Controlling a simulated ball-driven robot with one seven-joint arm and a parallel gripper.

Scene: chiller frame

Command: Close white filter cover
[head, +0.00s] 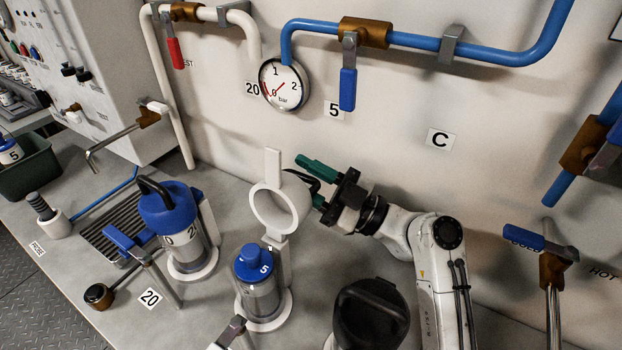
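The white filter cover (257,214) is a ring with a flat upright tab (273,165) on top. It stands raised on a hinge bracket behind the filter housing (261,298), a grey cylinder on a round white base. A blue cap (253,263) marked 5 sits in the housing, and the cover is not over it. My gripper (309,182) is just right of the ring and tab. Its green-tipped fingers are spread apart, with nothing seen held. Whether it touches the cover I cannot tell.
A blue-topped canister (172,212) stands to the left. A black-lidded container (371,315) stands at the front right. A valve lever (232,331) is at the front edge. A gauge (283,84) and blue pipe (415,42) run along the wall above.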

